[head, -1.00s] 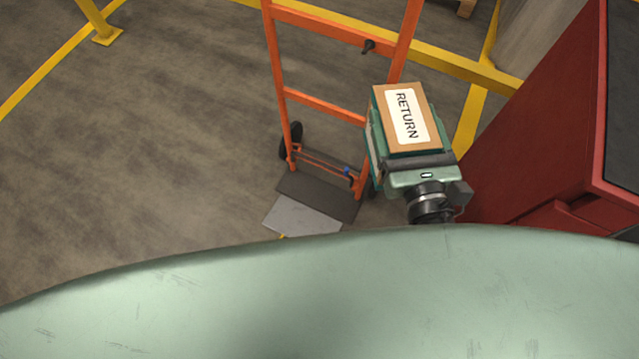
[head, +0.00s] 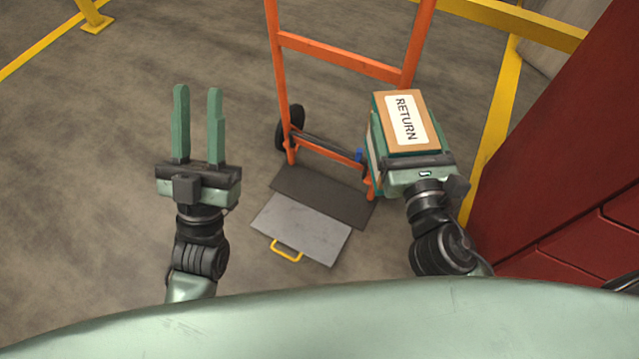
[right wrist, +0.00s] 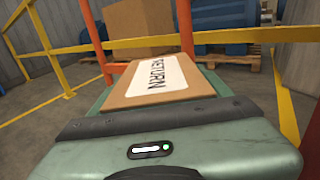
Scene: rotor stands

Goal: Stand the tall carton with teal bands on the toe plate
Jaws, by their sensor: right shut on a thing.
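The tall carton (head: 434,136) is brown, with a white RETURN label on its top. My right gripper (head: 409,138) is shut on it and holds it upright beside the right rail of the orange hand truck (head: 335,52). In the right wrist view the carton's top (right wrist: 158,86) fills the middle; its lower part is hidden. The dark toe plate (head: 320,196) lies at the foot of the hand truck, left of and below the carton. A grey panel with a yellow handle (head: 305,229) lies at its near edge. My left gripper (head: 198,125) is open and empty, left of the hand truck.
A red cabinet (head: 560,160) stands close on the right. Yellow rails (head: 515,22) run behind the hand truck. The right wrist view shows another brown box (right wrist: 138,25) and blue things (right wrist: 228,48) on a pallet beyond. The floor at left is clear.

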